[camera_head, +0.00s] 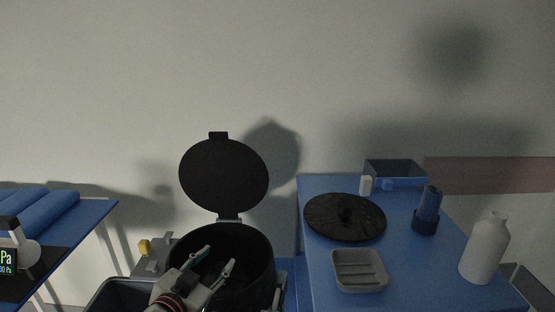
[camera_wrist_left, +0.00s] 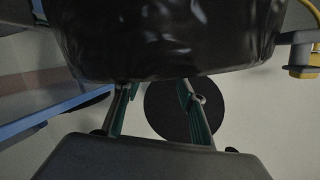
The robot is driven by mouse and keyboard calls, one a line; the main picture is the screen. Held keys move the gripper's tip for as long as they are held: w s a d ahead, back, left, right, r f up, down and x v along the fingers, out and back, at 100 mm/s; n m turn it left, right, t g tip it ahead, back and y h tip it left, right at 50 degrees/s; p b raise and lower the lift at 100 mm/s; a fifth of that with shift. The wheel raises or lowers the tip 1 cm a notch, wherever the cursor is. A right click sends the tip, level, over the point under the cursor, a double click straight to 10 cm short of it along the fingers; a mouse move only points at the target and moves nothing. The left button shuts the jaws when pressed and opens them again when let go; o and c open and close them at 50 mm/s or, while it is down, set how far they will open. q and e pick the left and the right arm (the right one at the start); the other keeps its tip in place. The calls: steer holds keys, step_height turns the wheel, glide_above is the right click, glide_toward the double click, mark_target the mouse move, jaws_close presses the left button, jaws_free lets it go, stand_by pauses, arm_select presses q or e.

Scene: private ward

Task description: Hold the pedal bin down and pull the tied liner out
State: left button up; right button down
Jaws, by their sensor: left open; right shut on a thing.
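The black pedal bin (camera_head: 262,262) stands between two tables with its round lid (camera_head: 224,176) raised. The lid also shows in the left wrist view (camera_wrist_left: 165,108). A glossy, creased black surface (camera_wrist_left: 170,35), which looks like the liner, fills the top of that view; its knot cannot be made out. My left gripper (camera_head: 217,258) is open and empty over the bin's mouth, its green-padded fingers apart; in the wrist view (camera_wrist_left: 155,88) its tips are close to the black surface. My right gripper (camera_head: 280,291) is partly visible at the bin's right rim and appears shut on it.
A dark open container (camera_head: 112,292) and a yellow-topped item (camera_head: 145,247) are left of the bin.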

arm_select(q)
steer(key=w+d+m+g, duration=0.5)
steer(key=w+d, duration=0.2)
steer(key=d, duration=0.1)
step_height(320, 180, up, 9)
steer(key=w+m+g+y, duration=0.1)
steer(key=w+m+g, duration=0.1)
steer(key=m+g, duration=0.25)
steer(key=m+g+y, duration=0.3)
steer(key=m+y, duration=0.4)
steer(key=m, duration=0.1)
glide_toward(224, 266)
steer(key=x, duration=1.2)
steer(key=shift+f, duration=0.1)
steer(key=c, duration=1.1)
jaws_close()
